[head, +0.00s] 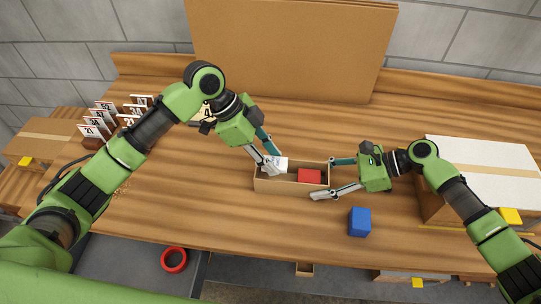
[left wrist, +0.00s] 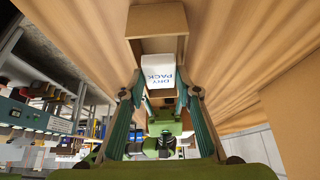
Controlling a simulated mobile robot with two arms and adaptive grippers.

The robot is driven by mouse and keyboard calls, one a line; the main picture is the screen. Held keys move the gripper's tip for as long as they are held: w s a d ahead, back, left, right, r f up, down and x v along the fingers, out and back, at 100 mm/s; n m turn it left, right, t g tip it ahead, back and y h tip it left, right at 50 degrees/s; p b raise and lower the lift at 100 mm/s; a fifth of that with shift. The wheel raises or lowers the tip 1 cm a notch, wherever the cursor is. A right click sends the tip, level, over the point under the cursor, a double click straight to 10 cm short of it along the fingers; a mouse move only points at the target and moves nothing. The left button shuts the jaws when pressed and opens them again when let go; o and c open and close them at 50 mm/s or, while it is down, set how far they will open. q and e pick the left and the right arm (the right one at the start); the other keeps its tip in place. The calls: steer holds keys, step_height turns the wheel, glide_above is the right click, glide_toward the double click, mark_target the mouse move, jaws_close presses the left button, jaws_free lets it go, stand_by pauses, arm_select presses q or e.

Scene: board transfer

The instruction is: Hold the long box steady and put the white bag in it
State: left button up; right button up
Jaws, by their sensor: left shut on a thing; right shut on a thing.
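The long box (head: 290,186) is an open, narrow brown box in the middle of the table. A red block (head: 309,176) lies in its right part. My right gripper (head: 322,178) is shut on the box's right end, one finger on the far side and one on the near side. My left gripper (head: 270,164) points down at the box's left end, shut on the white bag (head: 280,164). The bag, printed "DRY PACK", shows between the fingers in the left wrist view (left wrist: 160,72). Whether it touches the box floor is hidden.
A blue cube (head: 360,222) stands on the table in front of my right gripper. A large white-topped box (head: 485,160) is at the right, and numbered cards (head: 100,118) stand at the left. A tall brown board (head: 290,50) is at the back. Table around the long box is mostly clear.

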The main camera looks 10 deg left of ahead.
arm_select(q)
steer(key=shift+f, duration=0.3)
stand_by(0.4)
steer(key=o, duration=1)
steer(key=v, duration=1.2)
arm_select(e)
steer(key=o, duration=0.9)
steer(key=shift+o, duration=0.2)
